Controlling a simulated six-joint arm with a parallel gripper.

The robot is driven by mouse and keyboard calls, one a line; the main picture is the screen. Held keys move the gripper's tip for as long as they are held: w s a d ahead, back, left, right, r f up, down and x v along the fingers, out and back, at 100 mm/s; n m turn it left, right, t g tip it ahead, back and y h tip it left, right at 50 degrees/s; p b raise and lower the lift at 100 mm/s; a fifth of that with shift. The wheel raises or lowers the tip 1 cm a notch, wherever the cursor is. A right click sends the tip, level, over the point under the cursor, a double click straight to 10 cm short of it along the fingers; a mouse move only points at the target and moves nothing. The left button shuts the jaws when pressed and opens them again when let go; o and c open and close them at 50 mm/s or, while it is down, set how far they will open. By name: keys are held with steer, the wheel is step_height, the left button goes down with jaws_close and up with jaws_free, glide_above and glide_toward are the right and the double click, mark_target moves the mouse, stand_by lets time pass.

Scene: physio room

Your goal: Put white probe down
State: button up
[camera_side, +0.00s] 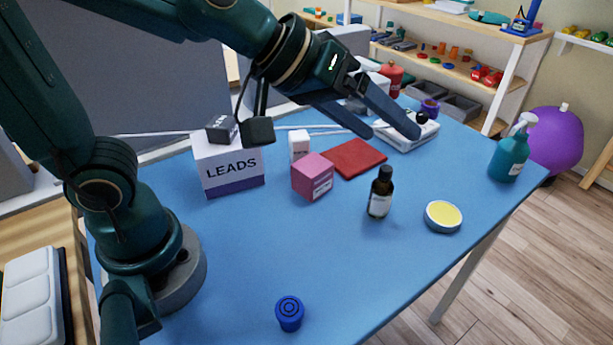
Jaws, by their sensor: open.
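My gripper (393,132) is open, its two dark fingers apart and pointing down to the right over the far part of the blue table (270,245). No probe shows between the fingers. A low white device (408,143) with a black knob lies just behind and below the fingertips, partly hidden by them. I cannot tell whether the white probe is part of it or whether a finger touches it. No other thing is clearly the white probe.
A red cloth (360,158), pink box (312,177), small white box (299,145) and LEADS box (228,170) stand left of the gripper. A brown bottle (380,195), yellow-topped tin (443,217), teal spray bottle (509,155) and blue cap (289,313) stand around.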

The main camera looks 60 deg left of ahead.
steer(key=s+a+f+m+g+y, duration=0.1)
steer(key=s+a+m, duration=0.1)
steer(key=s, duration=0.5)
steer(key=shift+a+f+g, duration=0.4)
steer(key=shift+a, duration=0.4)
steer(key=shift+o, duration=0.4)
steer(key=s+a+f+m+g+y, duration=0.1)
steer(key=s+a+f+y, duration=0.1)
steer(key=s+a, duration=0.3)
steer(key=shift+s+a+f+g+y, duration=0.15)
steer(key=shift+s+f+g+y, duration=0.25)
steer(key=shift+s+y, duration=0.1)
